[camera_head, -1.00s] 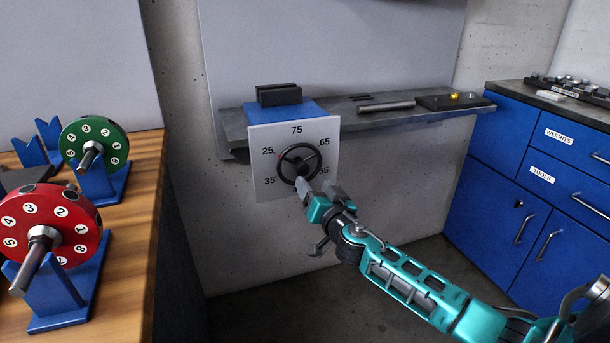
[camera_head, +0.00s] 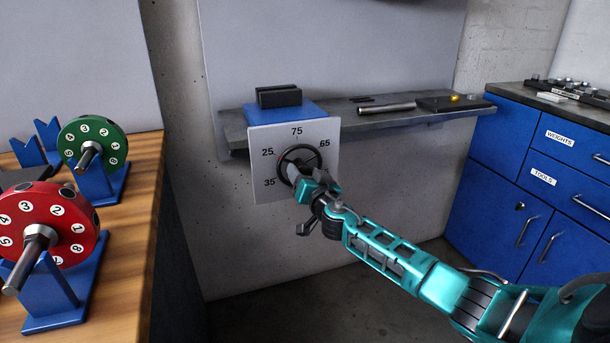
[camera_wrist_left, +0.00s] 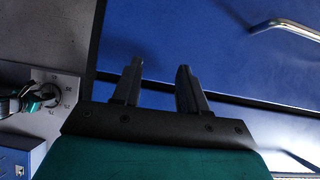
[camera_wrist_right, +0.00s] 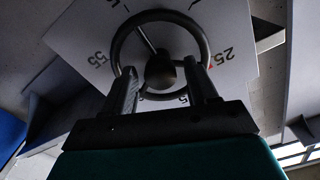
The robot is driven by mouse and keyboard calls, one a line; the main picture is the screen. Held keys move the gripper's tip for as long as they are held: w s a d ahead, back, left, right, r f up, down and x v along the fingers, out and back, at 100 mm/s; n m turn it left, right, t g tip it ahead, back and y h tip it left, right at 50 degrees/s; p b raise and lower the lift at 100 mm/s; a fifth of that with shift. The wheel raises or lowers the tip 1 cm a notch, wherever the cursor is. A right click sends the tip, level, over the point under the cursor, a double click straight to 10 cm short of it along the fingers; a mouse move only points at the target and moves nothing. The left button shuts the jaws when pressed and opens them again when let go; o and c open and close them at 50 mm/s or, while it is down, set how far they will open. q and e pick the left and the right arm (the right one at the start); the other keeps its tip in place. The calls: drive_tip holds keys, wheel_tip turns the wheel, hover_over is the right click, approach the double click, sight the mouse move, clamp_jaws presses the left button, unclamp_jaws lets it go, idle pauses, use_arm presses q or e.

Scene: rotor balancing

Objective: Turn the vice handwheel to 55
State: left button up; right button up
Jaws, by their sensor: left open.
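The dark round handwheel (camera_head: 313,153) stands in front of a white dial plate (camera_head: 321,131) on the blue vice (camera_head: 287,112). My right gripper (camera_head: 293,172) is at the wheel and hides its lower right part and the number 55 in the head view. In the right wrist view, my right gripper (camera_wrist_right: 161,70) is open, its fingers apart on either side of the wheel's hub (camera_wrist_right: 160,73). The 55 shows there on the plate (camera_wrist_right: 84,30), and a red mark lies near 25. My left gripper (camera_wrist_left: 160,68) is open and empty, facing blue drawers (camera_wrist_left: 220,45).
The vice sits on a grey wall shelf (camera_head: 232,128), with a metal rod (camera_head: 386,108) to its right. A wooden bench (camera_head: 140,190) at left holds a red rotor (camera_head: 62,198) and a green rotor (camera_head: 108,132) on blue stands. Blue cabinets (camera_head: 500,215) stand at right.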

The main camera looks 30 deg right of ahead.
drive_tip(key=c, duration=0.9)
drive_tip(key=shift+n, duration=0.3)
